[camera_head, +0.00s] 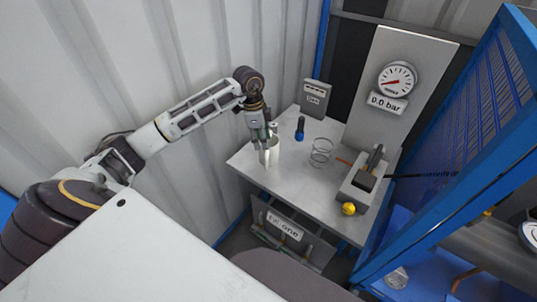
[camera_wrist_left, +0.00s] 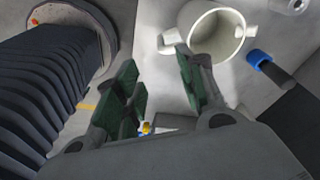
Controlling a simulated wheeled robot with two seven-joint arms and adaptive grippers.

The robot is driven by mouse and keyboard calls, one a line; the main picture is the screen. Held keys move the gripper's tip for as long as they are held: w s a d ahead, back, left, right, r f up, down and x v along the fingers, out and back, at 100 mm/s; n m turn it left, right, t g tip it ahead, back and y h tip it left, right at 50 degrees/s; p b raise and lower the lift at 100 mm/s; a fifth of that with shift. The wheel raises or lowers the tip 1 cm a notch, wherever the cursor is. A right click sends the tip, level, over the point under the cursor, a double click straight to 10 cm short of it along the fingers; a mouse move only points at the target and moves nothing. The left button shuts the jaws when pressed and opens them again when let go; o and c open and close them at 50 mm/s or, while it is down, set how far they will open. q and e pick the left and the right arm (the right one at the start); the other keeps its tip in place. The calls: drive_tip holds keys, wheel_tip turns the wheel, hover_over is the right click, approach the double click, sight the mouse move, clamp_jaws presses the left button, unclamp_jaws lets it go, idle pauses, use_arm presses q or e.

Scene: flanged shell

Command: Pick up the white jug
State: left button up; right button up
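The white jug (camera_head: 270,156) stands upright on the grey table (camera_head: 300,180), near its left edge. In the left wrist view the jug (camera_wrist_left: 238,52) shows its open mouth and a lug on each side. My left gripper (camera_head: 262,140) is at the jug's rim, seen from the head. In the left wrist view its green-padded fingers (camera_wrist_left: 157,62) are apart. One finger overlaps the jug's near side and the other is clear of it to the left. I cannot tell whether the finger touches the jug. My right gripper is not in view.
A black cylinder with a blue end (camera_head: 300,130) stands behind the jug. A wire coil (camera_head: 321,152) and a grey device with a yellow knob (camera_head: 348,208) are to the right. A pressure gauge (camera_head: 397,79) and blue mesh frame (camera_head: 470,120) bound the right side.

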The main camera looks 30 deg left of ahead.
sight(266, 158)
use_arm(q)
drive_tip(key=shift+w+d+f+p, duration=0.1)
drive_tip(key=shift+d+f+p, duration=0.1)
drive_tip(key=shift+f, duration=1.25)
drive_tip(key=shift+w+d+f+p, duration=0.1)
drive_tip(key=shift+d+f, duration=0.1)
drive_tip(key=shift+f, duration=1.2)
drive_tip(key=shift+w+d+f+p, duration=0.1)
drive_tip(key=shift+d+f+p, duration=0.1)
drive_tip(key=shift+f, duration=1.25)
drive_tip(key=shift+w+f+p, duration=0.15)
drive_tip(key=shift+f+p, duration=0.35)
drive_tip(key=shift+f, duration=2.1)
clamp_jaws()
drive_tip(key=shift+w+r, duration=0.1)
